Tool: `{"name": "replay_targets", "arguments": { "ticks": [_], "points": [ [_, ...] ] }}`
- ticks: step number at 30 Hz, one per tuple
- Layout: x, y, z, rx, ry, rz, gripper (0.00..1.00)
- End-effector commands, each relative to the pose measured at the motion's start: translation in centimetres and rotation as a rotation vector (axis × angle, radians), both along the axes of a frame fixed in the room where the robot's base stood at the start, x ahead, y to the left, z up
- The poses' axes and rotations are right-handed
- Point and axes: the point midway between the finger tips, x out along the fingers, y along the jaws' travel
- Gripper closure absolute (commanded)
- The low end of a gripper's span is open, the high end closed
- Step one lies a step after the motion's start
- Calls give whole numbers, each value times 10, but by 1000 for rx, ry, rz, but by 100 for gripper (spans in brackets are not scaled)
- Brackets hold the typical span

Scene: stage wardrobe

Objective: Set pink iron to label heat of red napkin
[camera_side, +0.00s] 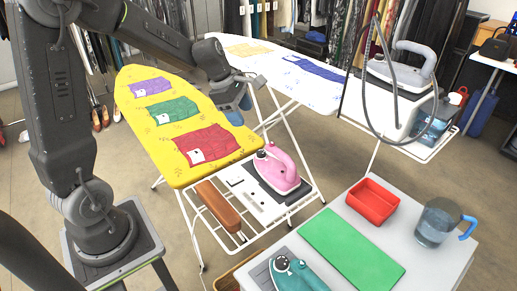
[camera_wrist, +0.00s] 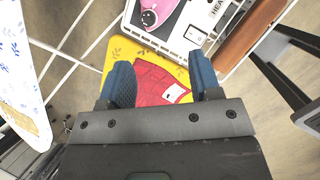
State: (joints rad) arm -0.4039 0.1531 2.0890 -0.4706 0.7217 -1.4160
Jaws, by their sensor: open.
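The pink iron (camera_side: 276,169) stands on a dark plate on the white rack at the near end of the yellow ironing board; part of it shows at the top of the wrist view (camera_wrist: 152,12). The red napkin (camera_side: 208,146) lies flat on the yellow board, with a white label (camera_side: 197,156) at its left corner. The wrist view also shows the napkin (camera_wrist: 155,88) and its label (camera_wrist: 176,92) between my fingers. My gripper (camera_side: 240,108) is open and empty above the board's right edge, apart from the iron; its blue fingers also show in the wrist view (camera_wrist: 163,84). The label's print is too small to read.
Green (camera_side: 172,110) and purple (camera_side: 151,87) napkins lie farther up the yellow board. A white panel (camera_side: 245,193) with small controls is beside the iron. A white board (camera_side: 300,78) stands behind; a grey table at front right holds a red tray (camera_side: 372,200), jug (camera_side: 437,222) and teal iron (camera_side: 296,273).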

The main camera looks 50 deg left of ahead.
Motion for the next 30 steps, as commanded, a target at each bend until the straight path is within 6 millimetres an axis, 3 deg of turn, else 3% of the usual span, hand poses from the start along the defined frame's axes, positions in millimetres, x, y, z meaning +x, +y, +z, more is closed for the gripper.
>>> {"name": "replay_targets", "arguments": {
  "ticks": [3,8,14,24,30],
  "points": [
    [15,25,-24,-98,56,233,42],
    [23,37,-38,-152,82,365,42],
    [29,33,-57,-157,89,374,42],
    [50,17,-121,-155,89,370,42],
    [61,11,-150,-154,86,370,42]
  ]
}}
